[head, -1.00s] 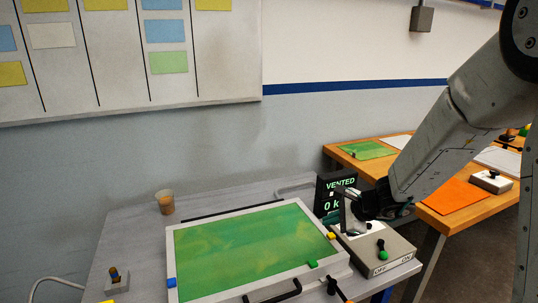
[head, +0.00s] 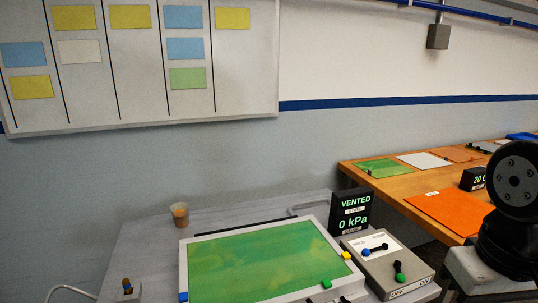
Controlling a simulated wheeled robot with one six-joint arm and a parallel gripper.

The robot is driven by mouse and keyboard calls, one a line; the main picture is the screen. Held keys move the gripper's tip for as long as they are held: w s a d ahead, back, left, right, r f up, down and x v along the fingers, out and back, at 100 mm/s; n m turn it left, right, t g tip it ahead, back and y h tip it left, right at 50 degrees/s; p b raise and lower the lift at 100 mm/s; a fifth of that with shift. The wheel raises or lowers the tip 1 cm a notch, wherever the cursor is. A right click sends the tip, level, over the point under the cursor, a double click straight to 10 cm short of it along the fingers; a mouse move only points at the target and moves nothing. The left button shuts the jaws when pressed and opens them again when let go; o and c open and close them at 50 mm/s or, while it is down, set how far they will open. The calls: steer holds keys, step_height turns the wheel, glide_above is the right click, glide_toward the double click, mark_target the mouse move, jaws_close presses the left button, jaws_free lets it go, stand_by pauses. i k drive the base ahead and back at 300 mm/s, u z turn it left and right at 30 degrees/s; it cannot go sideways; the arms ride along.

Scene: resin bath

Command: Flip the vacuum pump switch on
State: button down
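A grey control box (head: 372,268) stands on the bench right of the green-covered bath (head: 262,260). It carries a green-tipped switch (head: 399,273) above OFF and ON labels on its front edge. I cannot tell surely which way the switch is set. A blue-tipped black lever (head: 375,249) lies across a white plate at the back of the box. The display (head: 351,211) behind it reads VENTED and 0 kPa. My gripper is out of view; only my arm shows at the right edge, apart from the box.
A cup (head: 180,215) stands at the back left of the grey bench. A small holder (head: 127,289) is at its front left. A wooden table (head: 405,182) with coloured sheets stands behind at right. Nothing covers the control box.

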mark_target(400, 277)
steer(key=u, duration=0.25)
steer(key=k, duration=0.6)
steer(key=u, duration=0.55)
steer(key=k, duration=0.75)
steer(key=z, duration=0.15)
steer(key=i, duration=0.45)
steer(key=z, duration=0.95)
steer(key=i, duration=1.25)
steer(key=u, duration=0.3)
